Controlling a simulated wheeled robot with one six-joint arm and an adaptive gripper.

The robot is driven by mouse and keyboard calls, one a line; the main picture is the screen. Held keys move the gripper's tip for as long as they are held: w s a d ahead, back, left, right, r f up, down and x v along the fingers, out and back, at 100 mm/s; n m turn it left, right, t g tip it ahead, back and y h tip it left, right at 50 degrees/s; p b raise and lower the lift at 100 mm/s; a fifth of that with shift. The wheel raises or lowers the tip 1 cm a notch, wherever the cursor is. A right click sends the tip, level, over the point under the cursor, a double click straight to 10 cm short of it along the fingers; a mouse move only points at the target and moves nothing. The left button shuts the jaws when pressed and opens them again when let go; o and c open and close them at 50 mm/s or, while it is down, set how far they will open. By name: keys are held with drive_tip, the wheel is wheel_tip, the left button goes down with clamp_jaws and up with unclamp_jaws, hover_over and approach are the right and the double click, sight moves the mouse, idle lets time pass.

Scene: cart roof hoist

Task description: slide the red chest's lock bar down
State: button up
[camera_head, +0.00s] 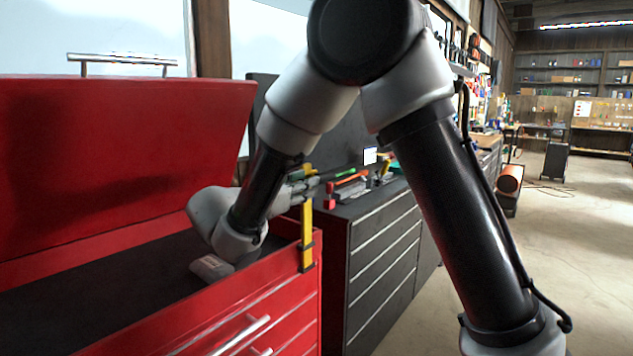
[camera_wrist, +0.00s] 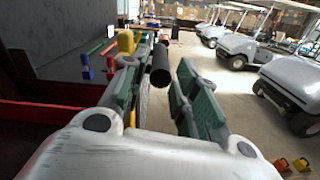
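The red chest (camera_head: 215,310) stands at the left with its red lid (camera_head: 120,150) raised. The yellow lock bar (camera_head: 306,230) stands upright at the chest's right front corner, in a dark bracket. My gripper (camera_head: 298,185) is at the upper part of the bar. In the wrist view its green-padded fingers (camera_wrist: 160,82) are apart. A black round knob (camera_wrist: 161,62) lies between them, nearer the left finger, with a gap to the right finger. Whether the left finger touches it I cannot tell.
A dark drawer cabinet (camera_head: 385,245) stands just right of the chest, with tools and coloured blocks on top. My forearm reaches over the chest's open tray. Several carts (camera_wrist: 290,85) stand at the right in the wrist view.

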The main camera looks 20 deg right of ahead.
drive_tip(key=shift+x, duration=2.25)
clamp_jaws()
